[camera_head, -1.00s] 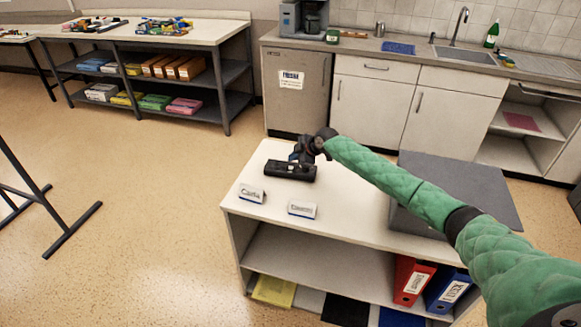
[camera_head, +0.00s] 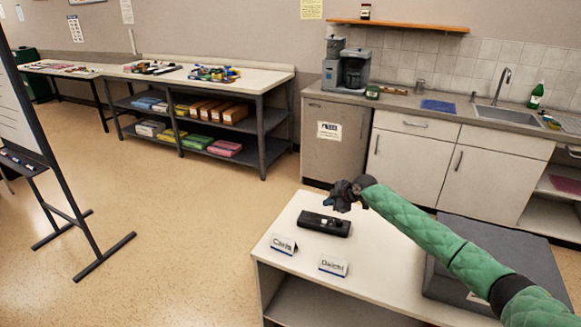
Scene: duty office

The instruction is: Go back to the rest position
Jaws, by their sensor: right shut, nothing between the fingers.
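My right gripper (camera_head: 336,200) is at the end of the green padded arm that comes in from the lower right. It is shut and empty, over the far left part of the white-topped cabinet (camera_head: 378,263). A black device (camera_head: 325,224) lies on the cabinet top just below and left of the gripper, with a gap visible between them. Two name cards stand in front of it, one on the left (camera_head: 283,245) and one on the right (camera_head: 333,265). My left gripper is not in view.
A dark grey box (camera_head: 490,268) sits on the cabinet's right side, under my arm. A kitchen counter (camera_head: 450,116) stands behind. A long workbench (camera_head: 215,77) with shelves is at the back left. A board stand (camera_head: 75,225) is at the left. The floor between is clear.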

